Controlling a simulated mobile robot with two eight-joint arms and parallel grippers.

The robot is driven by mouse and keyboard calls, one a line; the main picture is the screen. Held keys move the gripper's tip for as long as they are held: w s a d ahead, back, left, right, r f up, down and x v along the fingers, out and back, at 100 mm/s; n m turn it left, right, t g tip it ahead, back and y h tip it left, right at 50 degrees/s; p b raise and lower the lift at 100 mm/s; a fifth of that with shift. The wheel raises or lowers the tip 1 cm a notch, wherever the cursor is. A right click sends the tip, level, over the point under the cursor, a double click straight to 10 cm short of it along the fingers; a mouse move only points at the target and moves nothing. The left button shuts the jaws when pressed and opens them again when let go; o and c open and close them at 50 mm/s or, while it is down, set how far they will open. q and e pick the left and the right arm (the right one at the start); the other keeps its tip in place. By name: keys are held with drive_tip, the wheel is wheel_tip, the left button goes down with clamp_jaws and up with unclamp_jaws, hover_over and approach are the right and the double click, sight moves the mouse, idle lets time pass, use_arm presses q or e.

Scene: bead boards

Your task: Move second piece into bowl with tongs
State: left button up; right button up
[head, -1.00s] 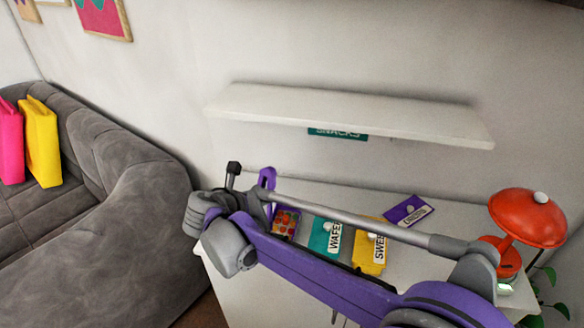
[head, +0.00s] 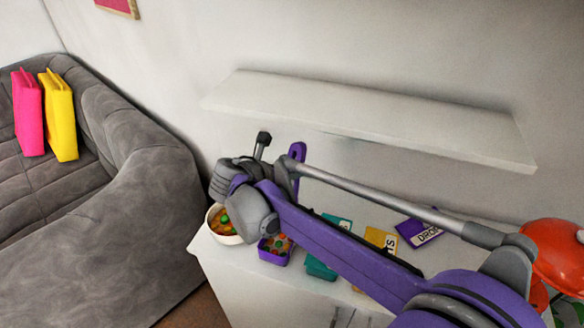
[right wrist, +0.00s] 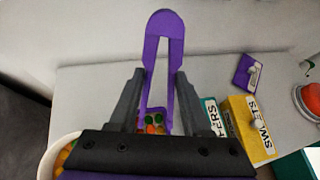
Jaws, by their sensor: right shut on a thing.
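My right gripper (right wrist: 160,88) is shut on the purple tongs (right wrist: 164,24), whose rounded end points up in the right wrist view. The tongs (head: 297,152) also show in the head view. Their tips are hidden, so I cannot tell whether they hold a piece. The white bowl (head: 231,239) stands at the table's left end, partly behind my right gripper, with orange and green pieces in it. Its rim (right wrist: 48,158) shows at lower left in the right wrist view. A purple box (head: 272,258) of coloured pieces stands just right of the bowl. My left gripper is not in view.
A teal wafers box (right wrist: 213,118), a yellow sweets box (right wrist: 250,128) and a purple labelled card (head: 420,232) lie to the right. A red lamp (head: 556,250) stands at the right end. A white shelf (head: 370,120) hangs above; a grey sofa (head: 100,220) is at left.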

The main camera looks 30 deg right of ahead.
drive_tip(key=shift+f, duration=0.1)
use_arm(q)
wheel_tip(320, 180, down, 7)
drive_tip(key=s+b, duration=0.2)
drive_tip(key=b, duration=0.4)
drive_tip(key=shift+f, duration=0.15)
use_arm(e)
wheel_tip(320, 180, down, 10)
drive_tip(key=shift+o, duration=0.7)
clamp_jaws()
